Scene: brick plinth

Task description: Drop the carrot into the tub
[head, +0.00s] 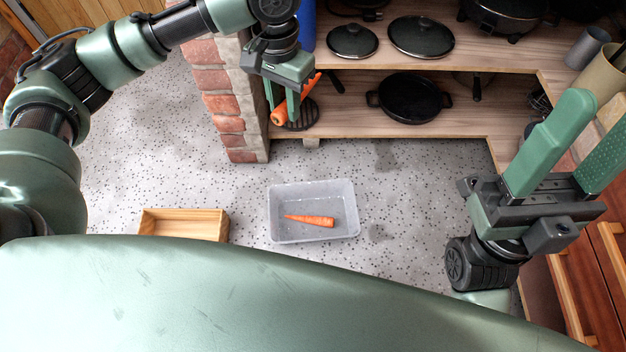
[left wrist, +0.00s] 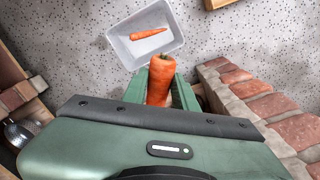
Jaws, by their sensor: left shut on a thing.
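My left gripper (head: 281,110) is shut on a carrot (head: 309,85), held tilted in front of the lower wooden shelf, beside the brick plinth. In the left wrist view the held carrot (left wrist: 160,78) stands out between the fingers. The clear plastic tub (head: 333,190) is on the speckled floor, below and apart from the gripper; it also shows in the left wrist view (left wrist: 125,52). A second carrot (head: 312,220) lies inside the tub, and shows in the left wrist view too (left wrist: 148,34). My right gripper (head: 597,118) is open and empty at the right.
The brick plinth (head: 222,100) stands left of the shelves. The shelves hold pan lids (head: 421,36) and a black pan (head: 409,97). A wooden box (head: 184,224) sits on the floor left of the tub.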

